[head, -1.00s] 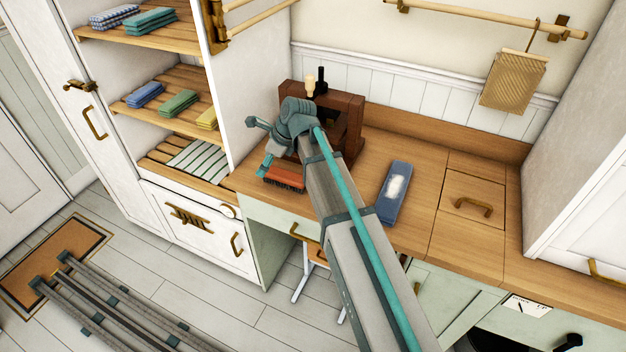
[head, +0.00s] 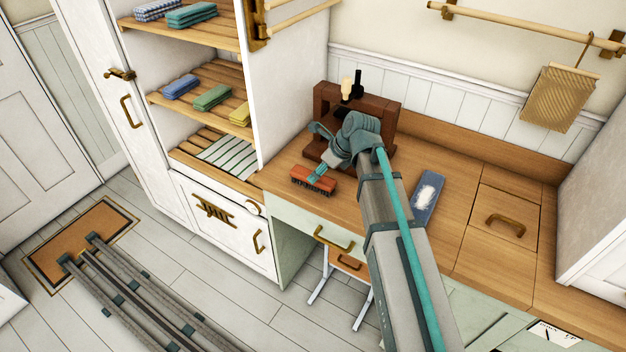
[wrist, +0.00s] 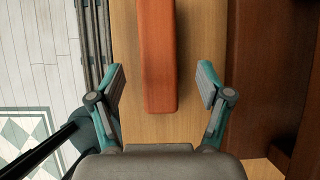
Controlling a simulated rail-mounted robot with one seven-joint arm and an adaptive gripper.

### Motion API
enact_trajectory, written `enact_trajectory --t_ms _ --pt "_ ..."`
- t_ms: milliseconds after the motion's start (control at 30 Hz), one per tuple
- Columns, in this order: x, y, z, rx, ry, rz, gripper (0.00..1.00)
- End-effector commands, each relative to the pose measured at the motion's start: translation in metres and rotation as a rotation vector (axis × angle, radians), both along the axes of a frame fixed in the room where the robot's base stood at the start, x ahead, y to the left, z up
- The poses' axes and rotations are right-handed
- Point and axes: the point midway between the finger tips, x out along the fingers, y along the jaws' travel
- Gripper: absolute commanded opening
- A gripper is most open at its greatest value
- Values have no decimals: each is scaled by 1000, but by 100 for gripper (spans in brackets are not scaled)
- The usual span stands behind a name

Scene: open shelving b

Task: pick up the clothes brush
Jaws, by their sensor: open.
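The clothes brush (head: 310,182) has an orange-red back and dark bristles. It lies bristles down near the front left edge of the wooden worktop. My gripper (head: 321,174) is at the brush in the head view and covers part of its top. In the wrist view the brush's smooth orange back (wrist: 158,55) runs up the picture. My open gripper (wrist: 161,80) has one finger on each side of the brush's near end, with visible gaps on both sides. I cannot tell how far above the worktop the fingertips are.
A dark brown wooden box (head: 325,100) with upright handles stands close behind the brush. A blue item with a white patch (head: 426,195) lies to the right on the worktop (head: 462,190). A tall white shelf unit (head: 290,90) stands at the left.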

Motion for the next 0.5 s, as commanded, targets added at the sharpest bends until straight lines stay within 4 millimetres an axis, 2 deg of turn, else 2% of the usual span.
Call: enact_trajectory --t_ms 300,500 --pt "8 19 -29 -1 3 2 78" --pt "10 23 -39 0 1 0 78"
